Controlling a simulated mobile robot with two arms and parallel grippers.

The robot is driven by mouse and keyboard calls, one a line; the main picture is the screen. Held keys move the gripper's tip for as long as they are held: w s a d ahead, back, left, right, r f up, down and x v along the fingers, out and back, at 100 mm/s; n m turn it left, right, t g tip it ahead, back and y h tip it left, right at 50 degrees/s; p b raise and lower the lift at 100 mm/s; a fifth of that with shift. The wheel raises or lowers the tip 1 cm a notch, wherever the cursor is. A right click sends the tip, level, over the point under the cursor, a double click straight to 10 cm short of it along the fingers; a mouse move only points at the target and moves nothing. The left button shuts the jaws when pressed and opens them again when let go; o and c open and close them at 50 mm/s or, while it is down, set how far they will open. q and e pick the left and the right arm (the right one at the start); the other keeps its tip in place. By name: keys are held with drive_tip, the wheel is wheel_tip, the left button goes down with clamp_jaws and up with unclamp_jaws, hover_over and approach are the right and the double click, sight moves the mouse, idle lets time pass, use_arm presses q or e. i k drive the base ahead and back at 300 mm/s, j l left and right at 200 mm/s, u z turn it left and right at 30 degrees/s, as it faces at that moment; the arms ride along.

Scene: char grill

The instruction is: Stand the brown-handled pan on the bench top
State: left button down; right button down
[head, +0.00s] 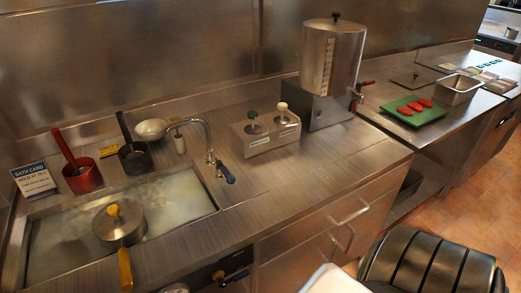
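No handle here is plainly brown. A steel lidded pan (118,226) with a yellow knob and a yellow handle (125,268) sits in the water bath (183,196), its handle pointing to the near edge. A red pan (82,178) with a raised reddish handle (63,147) stands on the bench top (245,200) behind the bath. A dark pan (135,160) with a dark upright handle stands right of it. Neither of my grippers is in view.
A white bowl (151,129), a faucet (205,140) and a steel box with two knobs (265,132) stand behind the bath. A steel dispenser (332,60) is farther right. The bench right of the bath is largely clear. A dark ribbed shape (430,262) fills the lower right.

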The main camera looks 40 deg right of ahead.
sight(337, 183)
drive_tip(key=l+u, duration=0.1)
drive_tip(key=u, duration=0.35)
drive_tip(key=l+u, duration=0.1)
drive_tip(key=u, duration=0.3)
drive_tip(key=k+u, duration=0.1)
drive_tip(key=u, duration=0.35)
drive_tip(key=k+l+u, duration=0.2)
drive_tip(key=k+u, duration=0.2)
drive_tip(key=k, duration=0.3)
drive_tip(key=k+u, duration=0.35)
drive_tip(key=k, duration=0.3)
drive_tip(key=k+z, duration=0.1)
drive_tip(key=z, duration=0.3)
drive_tip(key=l+z, duration=0.1)
drive_tip(key=z, duration=0.35)
drive_tip(key=k+z, duration=0.1)
drive_tip(key=z, duration=0.3)
drive_tip(key=l+z, duration=0.15)
drive_tip(key=z, duration=0.3)
drive_tip(key=k+l+z, duration=0.1)
drive_tip(key=z, duration=0.3)
drive_tip(key=l+z, duration=0.15)
drive_tip(key=z, duration=0.3)
